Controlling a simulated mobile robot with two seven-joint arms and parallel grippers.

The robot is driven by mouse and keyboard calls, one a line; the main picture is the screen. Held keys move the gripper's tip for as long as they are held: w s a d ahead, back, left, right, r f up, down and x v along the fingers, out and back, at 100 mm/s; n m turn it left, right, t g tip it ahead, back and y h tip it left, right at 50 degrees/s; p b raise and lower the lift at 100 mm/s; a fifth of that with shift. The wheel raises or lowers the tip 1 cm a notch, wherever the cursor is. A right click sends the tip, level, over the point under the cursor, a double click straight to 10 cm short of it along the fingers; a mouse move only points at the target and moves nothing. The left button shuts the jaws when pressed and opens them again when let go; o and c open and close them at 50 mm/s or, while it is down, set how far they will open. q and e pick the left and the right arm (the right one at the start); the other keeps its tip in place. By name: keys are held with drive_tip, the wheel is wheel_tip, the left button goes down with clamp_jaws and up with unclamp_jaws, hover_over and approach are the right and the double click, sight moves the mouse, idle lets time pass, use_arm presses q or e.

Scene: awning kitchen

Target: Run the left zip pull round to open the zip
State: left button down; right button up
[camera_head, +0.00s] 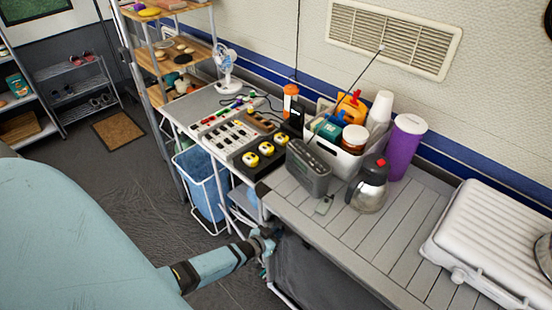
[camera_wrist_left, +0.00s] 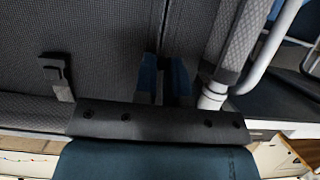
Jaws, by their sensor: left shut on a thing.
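A dark fabric panel (camera_head: 308,272) hangs below the front edge of the slatted counter. My left gripper (camera_head: 268,243) is at the panel's upper left corner. In the left wrist view the woven fabric (camera_wrist_left: 90,35) fills the upper part, with a thin dark seam running up from between the blue fingers of my left gripper (camera_wrist_left: 165,82). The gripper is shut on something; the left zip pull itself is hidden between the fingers. A dark hooked tab (camera_wrist_left: 52,68) stands out from the fabric to the left. My right gripper is not in view.
A white tube frame (camera_wrist_left: 275,45) runs close to the gripper. A blue bin (camera_head: 205,185) stands in a white frame to the left. The counter (camera_head: 385,235) holds a kettle (camera_head: 371,187), a grey box (camera_head: 308,168) and a white case (camera_head: 495,235). The floor at left is open.

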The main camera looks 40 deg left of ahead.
use_arm(q)
wheel_tip(320, 180, up, 3)
drive_tip(key=shift+f+p, duration=0.1)
drive_tip(key=shift+p, duration=0.65)
drive_tip(key=shift+w, duration=0.1)
drive_tip(key=c, duration=1.4)
unclamp_jaws()
drive_tip(key=shift+c, duration=0.2)
drive_tip(key=shift+o, duration=1.3)
drive_tip(key=shift+r, duration=0.25)
drive_tip(key=shift+s+f, duration=0.1)
drive_tip(key=shift+s, duration=0.15)
drive_tip(key=v, duration=1.3)
drive_tip(key=shift+s, duration=0.35)
